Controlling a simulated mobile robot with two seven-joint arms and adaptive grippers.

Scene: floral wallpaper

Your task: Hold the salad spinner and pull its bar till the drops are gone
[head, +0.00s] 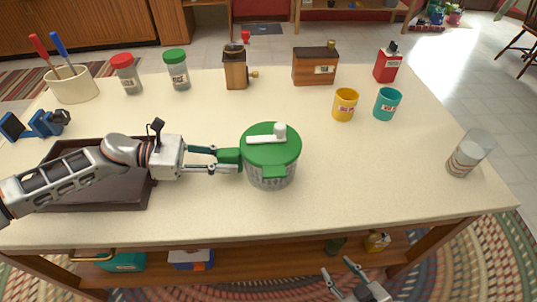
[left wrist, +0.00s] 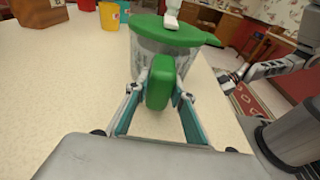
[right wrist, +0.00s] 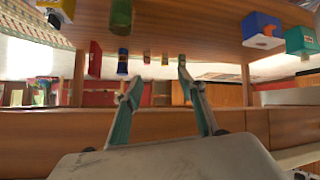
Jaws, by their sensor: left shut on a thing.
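The salad spinner (head: 271,169) stands upright on the table, with a green lid, a clear bowl and a white bar with a knob (head: 268,135) on top. My left gripper (head: 232,158) is shut on the spinner's green side handle, which shows between its fingers in the left wrist view (left wrist: 160,82). The white bar is only partly in that view, at its top edge. My right gripper (head: 340,277) is open and empty, below the table's front edge. The right wrist view shows its fingers (right wrist: 153,85) spread apart, facing the lower shelf. I cannot make out any drops in the bowl.
A dark tray (head: 115,203) lies under my left arm. Yellow (head: 345,104) and teal (head: 387,103) cups stand behind right, and a clear glass (head: 470,153) stands at the right edge. Boxes and jars line the back.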

